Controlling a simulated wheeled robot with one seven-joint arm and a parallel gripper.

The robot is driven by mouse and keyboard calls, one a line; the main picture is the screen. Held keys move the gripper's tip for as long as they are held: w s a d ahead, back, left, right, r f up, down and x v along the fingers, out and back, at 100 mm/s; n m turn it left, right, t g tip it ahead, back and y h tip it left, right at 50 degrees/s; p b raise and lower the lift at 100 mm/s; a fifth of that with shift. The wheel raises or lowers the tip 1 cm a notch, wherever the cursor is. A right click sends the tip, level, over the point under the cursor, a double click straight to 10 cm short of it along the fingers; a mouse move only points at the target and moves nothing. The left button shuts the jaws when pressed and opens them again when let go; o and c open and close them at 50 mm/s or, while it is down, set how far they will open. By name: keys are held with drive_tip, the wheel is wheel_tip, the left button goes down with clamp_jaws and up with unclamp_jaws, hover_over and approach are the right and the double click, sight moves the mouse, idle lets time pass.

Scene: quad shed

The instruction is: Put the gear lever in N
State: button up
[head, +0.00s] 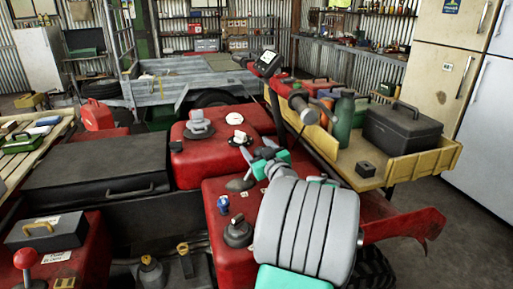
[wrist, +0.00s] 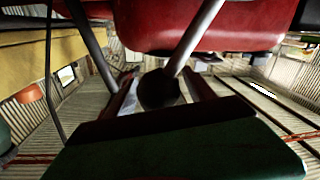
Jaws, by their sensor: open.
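A lever with a dark round knob (wrist: 158,89) on a pale metal rod shows in the wrist view, which I take to be the gear lever. Its knob lies between the fingers of my gripper (wrist: 162,98); I cannot tell whether they touch it. In the head view my gripper (head: 268,158) is over the red quad body, just above and right of a grey lever boot (head: 240,184). The gripper is open. The knob is hidden there by the gripper and arm. I see no gear letters, so I cannot tell which position the lever is in.
A blue knob (head: 222,204) and a dark round control (head: 238,231) stand nearby. A red-knobbed lever (head: 26,259) is at the lower left. A display (head: 268,62) rises behind.

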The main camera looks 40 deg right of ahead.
drive_tip(key=shift+c, duration=0.5)
clamp_jaws()
idle(0.4)
